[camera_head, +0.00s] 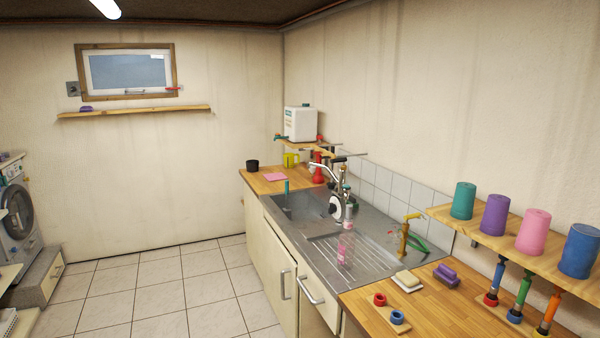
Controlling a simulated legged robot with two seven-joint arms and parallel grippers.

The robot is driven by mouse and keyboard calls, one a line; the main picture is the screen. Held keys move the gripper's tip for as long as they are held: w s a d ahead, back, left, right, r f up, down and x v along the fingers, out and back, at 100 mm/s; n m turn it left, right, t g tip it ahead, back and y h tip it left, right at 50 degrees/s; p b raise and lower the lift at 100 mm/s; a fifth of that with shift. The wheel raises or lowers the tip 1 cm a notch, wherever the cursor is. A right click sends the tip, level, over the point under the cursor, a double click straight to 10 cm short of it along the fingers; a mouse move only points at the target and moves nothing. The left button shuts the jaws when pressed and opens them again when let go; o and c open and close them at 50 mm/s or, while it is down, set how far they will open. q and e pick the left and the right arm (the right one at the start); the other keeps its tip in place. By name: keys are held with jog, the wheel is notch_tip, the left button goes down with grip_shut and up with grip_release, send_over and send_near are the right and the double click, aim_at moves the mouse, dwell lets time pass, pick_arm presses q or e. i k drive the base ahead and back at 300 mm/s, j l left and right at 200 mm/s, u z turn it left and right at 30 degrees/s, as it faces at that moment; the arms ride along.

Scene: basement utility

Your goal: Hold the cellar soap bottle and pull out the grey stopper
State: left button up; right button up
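A clear pink bottle (346,247), which looks like the soap bottle, stands upright on the ribbed drainboard of the steel sink unit (375,262). Its narrow top is at the height of the tap parts behind it. I cannot make out a grey stopper clearly at this size. Neither of my grippers shows in the head view, and nothing is seen touching the bottle.
The tap (340,175) rises behind the bottle. A brass tap (404,235) and green hose (418,244) stand to its right. A soap bar (408,279) and purple object (446,273) lie on the wooden counter (440,310). The tiled floor (160,285) at left is clear.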

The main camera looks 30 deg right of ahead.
aim_at(349, 208)
jog(key=i+z, duration=0.1)
jog(key=i, duration=0.5)
jog(key=i+j+z, duration=0.15)
jog(key=i, duration=0.4)
jog(key=i+j+z, duration=0.1)
jog(key=i, duration=0.5)
